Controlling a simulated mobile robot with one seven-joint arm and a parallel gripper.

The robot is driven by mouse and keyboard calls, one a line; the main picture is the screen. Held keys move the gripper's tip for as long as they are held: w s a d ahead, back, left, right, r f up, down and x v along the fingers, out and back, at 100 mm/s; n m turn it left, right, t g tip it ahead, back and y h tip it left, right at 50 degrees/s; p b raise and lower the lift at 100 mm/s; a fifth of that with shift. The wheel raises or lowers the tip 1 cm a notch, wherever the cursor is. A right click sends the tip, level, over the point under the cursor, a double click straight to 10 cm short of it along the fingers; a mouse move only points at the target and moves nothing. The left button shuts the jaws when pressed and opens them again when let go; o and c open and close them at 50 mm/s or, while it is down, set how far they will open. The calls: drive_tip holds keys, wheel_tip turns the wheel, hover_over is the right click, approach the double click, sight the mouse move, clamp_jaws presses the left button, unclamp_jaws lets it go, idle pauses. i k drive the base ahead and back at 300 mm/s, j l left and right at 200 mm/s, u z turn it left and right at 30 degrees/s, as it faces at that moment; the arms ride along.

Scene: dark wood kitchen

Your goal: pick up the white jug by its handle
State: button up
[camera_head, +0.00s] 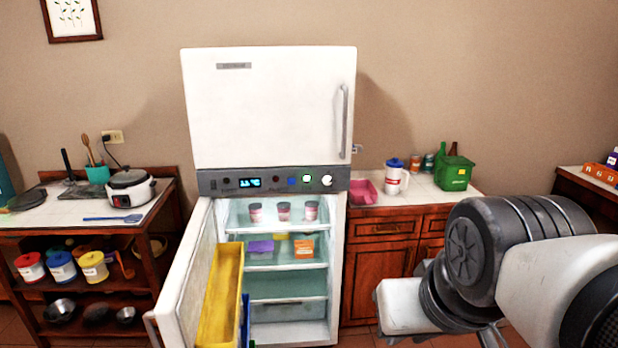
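The white jug (392,181) stands upright on the white counter right of the fridge. It has a blue lid, a red mark on its front and a handle on its right side. My arm comes in from the right edge, in front of and below the counter. The part near my gripper shows at the bottom right, apart from the jug. Its fingers are hidden or cut off by the lower edge, so I cannot tell how they stand.
A pink tray (362,192) sits left of the jug, and a green box (454,172) right of it. Small cans (428,163) stand behind. The fridge (268,110) has its lower door (190,270) open to the left. A side counter (90,208) holds a rice cooker (130,188).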

sight(393, 180)
drive_tip(key=i+l, duration=0.35)
drive_tip(key=l, duration=0.15)
drive_tip(key=i+l+z, duration=0.1)
drive_tip(key=i+l, duration=0.25)
drive_tip(key=l, duration=0.15)
drive_tip(key=i+l, duration=0.25)
drive_tip(key=i, duration=0.15)
drive_tip(key=i+l+z, duration=0.1)
drive_tip(key=i+l, duration=0.15)
drive_tip(key=i, duration=0.15)
drive_tip(key=i+l, duration=0.25)
drive_tip(key=i, duration=1.2)
drive_tip(key=l+z, duration=0.05)
drive_tip(key=l, duration=0.05)
